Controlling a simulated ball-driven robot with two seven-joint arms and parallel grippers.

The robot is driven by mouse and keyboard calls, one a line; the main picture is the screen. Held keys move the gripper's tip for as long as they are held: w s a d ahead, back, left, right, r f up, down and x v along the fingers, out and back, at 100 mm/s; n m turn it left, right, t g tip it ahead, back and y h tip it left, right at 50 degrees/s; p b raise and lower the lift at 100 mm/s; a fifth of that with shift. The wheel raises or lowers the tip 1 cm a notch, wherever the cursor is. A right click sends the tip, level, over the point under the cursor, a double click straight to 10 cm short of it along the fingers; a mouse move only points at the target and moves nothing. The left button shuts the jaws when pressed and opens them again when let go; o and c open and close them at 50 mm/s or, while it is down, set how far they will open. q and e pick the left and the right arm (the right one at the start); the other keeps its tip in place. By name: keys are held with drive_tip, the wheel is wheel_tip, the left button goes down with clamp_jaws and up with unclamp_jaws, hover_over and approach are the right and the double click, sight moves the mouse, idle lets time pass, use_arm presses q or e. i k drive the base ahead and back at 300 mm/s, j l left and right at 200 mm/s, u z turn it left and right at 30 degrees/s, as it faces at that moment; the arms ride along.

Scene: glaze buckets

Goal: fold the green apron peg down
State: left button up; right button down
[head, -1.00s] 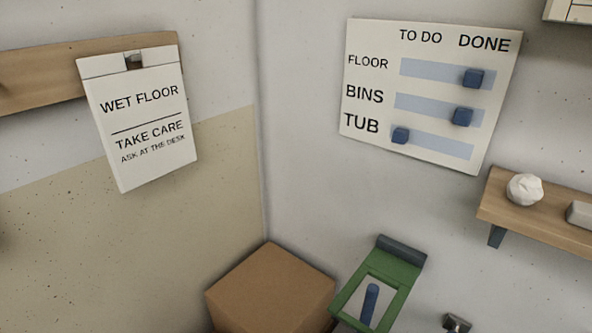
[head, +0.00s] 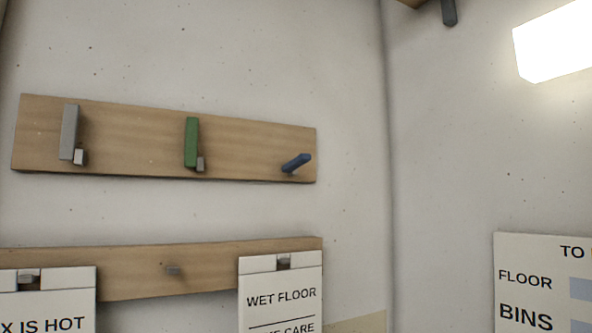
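The green apron peg (head: 191,142) is on the upper wooden board (head: 140,135) on the left wall, in the middle of three pegs. It stands upright, flat along the board, with a small grey block at its lower right. The grey peg (head: 69,132) to its left also stands upright. The blue peg (head: 296,162) to its right sticks out from the board, tilted. Neither of my grippers shows in the head view.
A to-do board (head: 545,285) is on the right wall. A bright lamp (head: 555,45) glows at upper right.

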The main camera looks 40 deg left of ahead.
sight(191, 137)
drive_tip(key=u, duration=1.7)
